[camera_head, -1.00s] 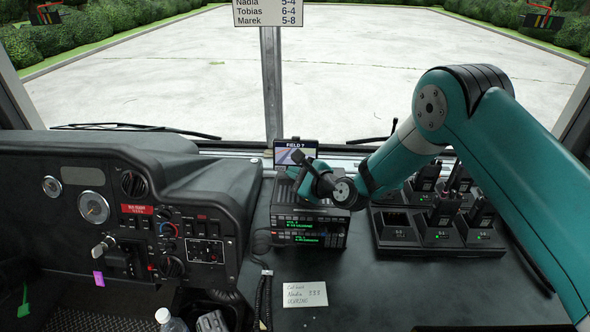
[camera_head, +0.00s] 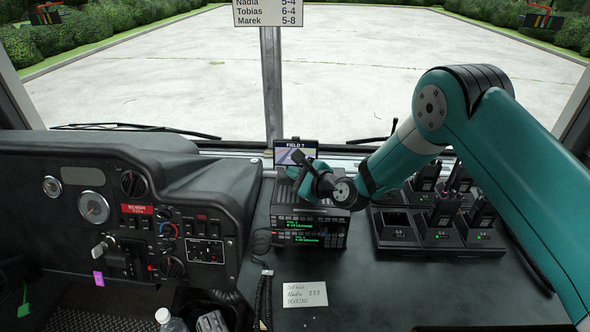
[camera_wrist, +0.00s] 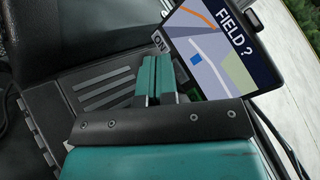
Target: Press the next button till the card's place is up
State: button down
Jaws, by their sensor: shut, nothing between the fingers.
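A small screen (camera_head: 295,150) stands at the windscreen behind the radio unit. It reads "FIELD ?" over a map with a blue square, and it shows large in the wrist view (camera_wrist: 215,50). A small key marked "ON" (camera_wrist: 159,42) is at its lower left edge. My gripper (camera_wrist: 157,62) is shut and empty, its teal fingertips close to that edge; I cannot tell whether they touch it. In the head view my wrist hides part of the radio's top. A handwritten card (camera_head: 305,295) lies on the dash, reading roughly "Nadia 333"; its other lines are hard to read.
A radio unit (camera_head: 308,236) with green text stands below my wrist. A charger rack (camera_head: 400,240) with several handheld radios is to its right. The instrument panel (camera_head: 80,240) is at left. A name board (camera_head: 268,12) hangs above. Dash around the card is mostly clear.

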jog(key=shift+w, duration=0.1)
jog(key=shift+w+f, duration=0.1)
jog(key=shift+w, duration=0.2)
jog(key=shift+w+f+b, duration=0.1)
jog(key=shift+w+b, duration=0.2)
jog(key=shift+b, duration=0.1)
dwell(0.6)
jog(key=shift+s, duration=0.1)
jog(key=shift+s+r+p, duration=0.2)
jog(key=shift+s+p, duration=0.1)
jog(key=shift+s, duration=0.3)
jog(key=shift+s+r+p, duration=0.2)
jog(key=shift+s+p, duration=0.05)
jog(key=shift+s, duration=0.55)
jog(key=shift+s+r+p, duration=0.25)
jog(key=shift+s, duration=0.6)
jog(key=shift+s+r+p, duration=0.2)
jog(key=shift+s+p, duration=0.05)
jog(key=shift+s, duration=0.55)
